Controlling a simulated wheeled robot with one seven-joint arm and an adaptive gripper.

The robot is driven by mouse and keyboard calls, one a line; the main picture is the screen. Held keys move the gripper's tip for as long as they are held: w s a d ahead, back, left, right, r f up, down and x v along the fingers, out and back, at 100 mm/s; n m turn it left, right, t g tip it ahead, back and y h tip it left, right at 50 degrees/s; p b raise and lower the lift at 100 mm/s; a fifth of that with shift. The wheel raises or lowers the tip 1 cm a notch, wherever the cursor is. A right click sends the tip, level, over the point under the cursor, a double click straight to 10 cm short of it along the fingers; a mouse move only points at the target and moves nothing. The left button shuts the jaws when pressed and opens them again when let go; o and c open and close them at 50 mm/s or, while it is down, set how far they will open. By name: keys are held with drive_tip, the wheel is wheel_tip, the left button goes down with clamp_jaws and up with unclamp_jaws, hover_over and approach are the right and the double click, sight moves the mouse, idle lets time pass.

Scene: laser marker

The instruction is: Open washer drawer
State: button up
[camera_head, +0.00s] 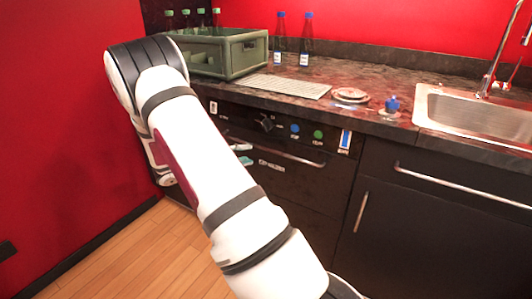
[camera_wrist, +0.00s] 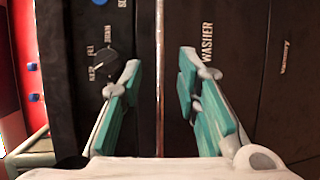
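The washer drawer (camera_head: 300,184) is a dark front under the counter, and it looks flush with the cabinet. Its long metal handle (camera_head: 290,157) runs across its upper part. In the wrist view the handle (camera_wrist: 159,70) is an upright bar and the WASHER label (camera_wrist: 207,42) is right of it. My gripper (camera_wrist: 160,78) is open, with one teal finger on each side of the handle. I see a gap between the bar and each finger. In the head view my arm hides most of the gripper (camera_head: 243,153) and the handle's left end.
Above the handle is a panel with a black knob (camera_head: 265,124), a blue button (camera_head: 295,128) and a green button (camera_head: 318,134). A cabinet with a sink (camera_head: 475,110) stands at right. Wooden floor is lower left.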

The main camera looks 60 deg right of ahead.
sight(267, 150)
drive_tip(key=b+x, duration=0.1)
drive_tip(key=x, duration=0.9)
drive_tip(key=shift+s+d+f+b, duration=0.1)
drive_tip(key=shift+d+b, duration=0.05)
drive_tip(key=shift+b, duration=0.15)
clamp_jaws()
